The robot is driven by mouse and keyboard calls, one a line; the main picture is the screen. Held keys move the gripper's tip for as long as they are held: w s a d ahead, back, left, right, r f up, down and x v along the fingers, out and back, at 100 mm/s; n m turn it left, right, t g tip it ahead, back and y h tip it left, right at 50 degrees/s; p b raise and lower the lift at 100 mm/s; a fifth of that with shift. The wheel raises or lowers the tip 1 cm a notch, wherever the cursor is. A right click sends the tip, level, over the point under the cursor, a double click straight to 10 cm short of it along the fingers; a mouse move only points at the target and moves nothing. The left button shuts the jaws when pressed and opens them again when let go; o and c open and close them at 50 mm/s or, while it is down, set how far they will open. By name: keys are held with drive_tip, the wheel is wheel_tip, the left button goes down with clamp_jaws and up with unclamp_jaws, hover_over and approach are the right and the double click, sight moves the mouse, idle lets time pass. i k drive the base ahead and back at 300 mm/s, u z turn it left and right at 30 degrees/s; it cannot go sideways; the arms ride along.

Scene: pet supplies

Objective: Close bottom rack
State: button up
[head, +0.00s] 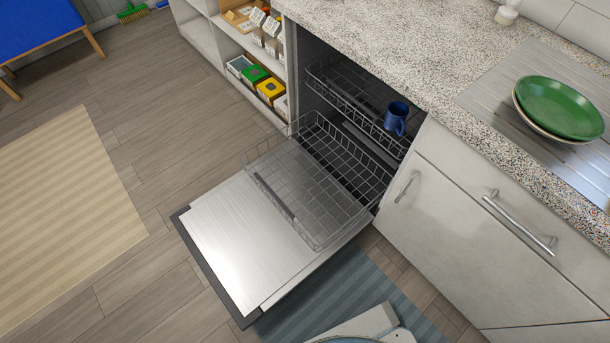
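The bottom rack (306,190) is an empty wire basket, pulled well out of the dishwasher over the lowered door. Its back part reaches toward the machine's opening. The dishwasher door (232,238) lies open and roughly flat, with a bright metal inner face and a dark outer edge. The upper rack (346,92) sits inside the dishwasher under the counter and holds a blue mug (396,118). My gripper is not in view. A white rounded part at the bottom edge seems to be my own body.
A speckled counter (400,45) overhangs the dishwasher, with green and pale plates (558,107) stacked on it. Cabinets with handles (520,225) stand right. Shelves (245,45) with boxes stand behind.

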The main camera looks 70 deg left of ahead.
sight(280, 203)
drive_tip(key=u, duration=0.05)
drive_tip(key=i, duration=0.35)
drive_tip(key=u, duration=2.95)
drive_tip(key=k, duration=0.85)
drive_tip(key=u, duration=0.15)
drive_tip(key=i, duration=0.65)
drive_tip(key=z, duration=0.05)
